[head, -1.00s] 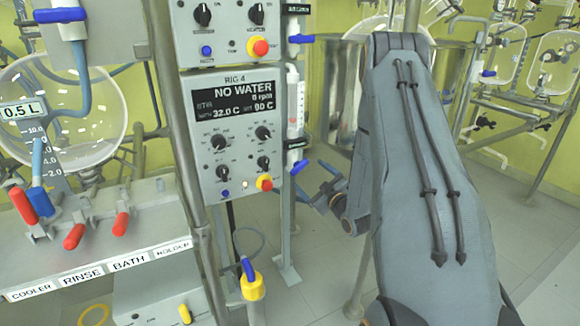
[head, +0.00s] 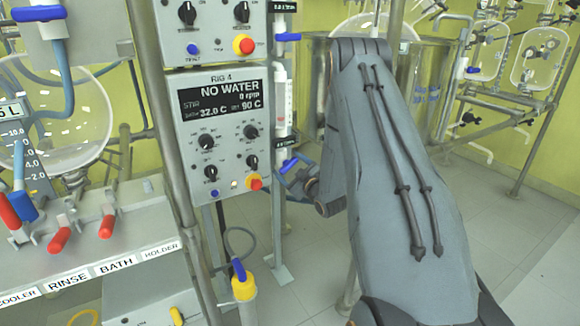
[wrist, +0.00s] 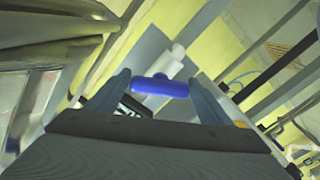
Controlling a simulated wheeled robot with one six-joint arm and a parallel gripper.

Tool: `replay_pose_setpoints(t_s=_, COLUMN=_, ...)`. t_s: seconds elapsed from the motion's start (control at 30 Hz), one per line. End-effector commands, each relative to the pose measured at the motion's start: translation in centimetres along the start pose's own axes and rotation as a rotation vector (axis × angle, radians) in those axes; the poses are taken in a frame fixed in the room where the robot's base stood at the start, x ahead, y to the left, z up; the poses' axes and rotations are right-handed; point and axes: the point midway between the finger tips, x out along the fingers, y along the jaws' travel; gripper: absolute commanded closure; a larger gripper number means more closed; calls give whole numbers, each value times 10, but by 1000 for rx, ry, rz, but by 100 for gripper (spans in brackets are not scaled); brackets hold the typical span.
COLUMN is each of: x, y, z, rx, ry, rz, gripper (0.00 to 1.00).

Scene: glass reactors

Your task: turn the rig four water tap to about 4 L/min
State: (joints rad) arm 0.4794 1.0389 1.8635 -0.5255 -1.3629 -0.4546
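The rig four panel (head: 223,140) reads NO WATER, 0 rpm and 32.0 C. At its right edge is a clear upright flow tube (head: 281,103) with a blue tap handle (head: 286,141) at its lower end. Whether the handle is within finger depth I cannot tell.
Another blue tap handle (head: 287,37) sits above on the upper unit. A steel vessel (head: 425,85) stands behind my arm. At left is a bench (head: 100,245) with red handles and a glass flask (head: 60,120). A yellow-capped post (head: 243,288) stands below the panel.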

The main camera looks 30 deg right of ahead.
Motion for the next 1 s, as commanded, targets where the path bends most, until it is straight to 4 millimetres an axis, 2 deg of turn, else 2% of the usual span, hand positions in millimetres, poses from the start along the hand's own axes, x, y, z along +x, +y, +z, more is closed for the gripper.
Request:
replay_pose_setpoints(t_s=0.03, x=0, y=0, z=0, rx=0, ry=0, rz=0, gripper=36)
replay_pose_setpoints(t_s=0.17, x=0, y=0, z=0, rx=0, ry=0, rz=0, gripper=57)
replay_pose_setpoints(t_s=0.33, x=0, y=0, z=0, rx=-41, ry=0, rz=0, gripper=57)
replay_pose_setpoints(t_s=0.6, x=0, y=0, z=0, rx=-229, ry=0, rz=0, gripper=57)
replay_pose_setpoints(t_s=0.97, x=0, y=0, z=0, rx=-254, ry=0, rz=-1, gripper=57)
replay_pose_setpoints(t_s=1.0, x=0, y=0, z=0, rx=-254, ry=0, rz=-1, gripper=28)
